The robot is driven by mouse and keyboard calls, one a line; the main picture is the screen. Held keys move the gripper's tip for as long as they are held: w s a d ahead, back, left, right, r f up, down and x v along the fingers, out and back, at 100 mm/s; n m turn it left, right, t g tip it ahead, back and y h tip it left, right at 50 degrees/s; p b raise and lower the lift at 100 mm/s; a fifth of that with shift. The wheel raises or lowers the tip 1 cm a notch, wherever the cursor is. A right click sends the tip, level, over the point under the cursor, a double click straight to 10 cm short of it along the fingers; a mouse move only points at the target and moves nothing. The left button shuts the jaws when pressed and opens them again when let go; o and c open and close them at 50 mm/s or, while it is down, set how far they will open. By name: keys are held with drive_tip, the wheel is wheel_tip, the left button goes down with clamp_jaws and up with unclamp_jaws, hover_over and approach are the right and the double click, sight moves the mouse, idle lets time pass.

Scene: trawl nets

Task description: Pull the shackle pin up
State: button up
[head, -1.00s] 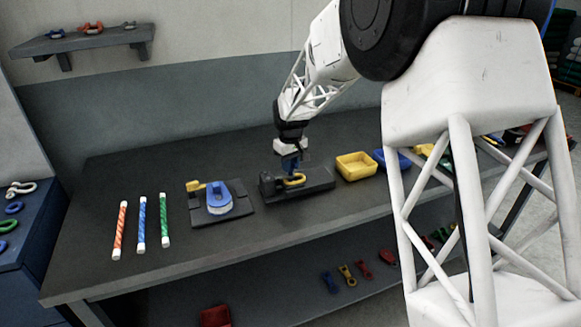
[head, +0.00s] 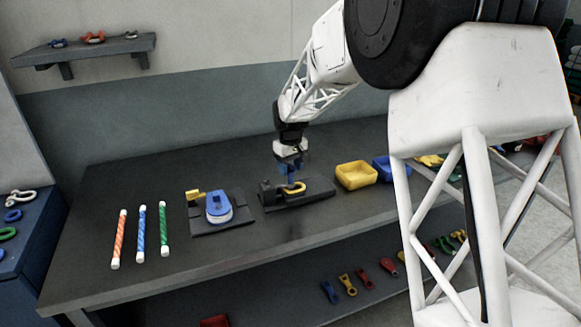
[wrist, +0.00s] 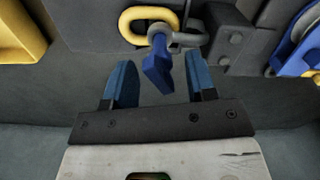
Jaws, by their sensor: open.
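In the wrist view the shackle pin shows a blue tab (wrist: 157,76) that sticks out toward me. The grey shackle (wrist: 181,38) sits beside a dark block and passes by a yellow chain link (wrist: 150,22). My gripper (wrist: 160,64) is open, with one blue finger on each side of the tab and visible gaps on both sides. In the head view my gripper (head: 290,168) points down just over the yellow link (head: 294,188) on its dark fixture (head: 315,193). The pin itself is mostly hidden there.
A blue pulley block (head: 218,206) on a dark plate stands left of the fixture. Three striped rods (head: 141,233) lie farther left. A yellow tray (head: 356,175) and a blue tray (head: 387,168) stand to the right. The front of the bench is clear.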

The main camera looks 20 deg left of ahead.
drive_tip(key=shift+r, duration=0.2)
drive_tip(key=shift+r, duration=3.75)
drive_tip(key=shift+d+r, duration=0.2)
drive_tip(key=shift+d, duration=0.25)
drive_tip(key=s+d+r+m, duration=0.25)
drive_tip(key=s+d, duration=0.25)
drive_tip(key=d, duration=0.6)
drive_tip(key=s+d+r+m+t, duration=0.1)
drive_tip(key=s+d+r, duration=0.3)
drive_tip(key=d, duration=0.6)
drive_tip(key=s+d+r+m, duration=0.2)
drive_tip(key=s+d+r, duration=0.25)
drive_tip(key=d, duration=0.65)
drive_tip(key=s+d+f+m, duration=0.3)
drive_tip(key=s+d, duration=0.7)
drive_tip(key=s, duration=0.4)
drive_tip(key=s+d+f+m+t, duration=0.1)
drive_tip(key=s+d+f+m, duration=0.2)
drive_tip(key=s+d, duration=0.7)
drive_tip(key=s, duration=0.4)
drive_tip(key=shift+f+t, duration=0.15)
drive_tip(key=shift+t, duration=0.15)
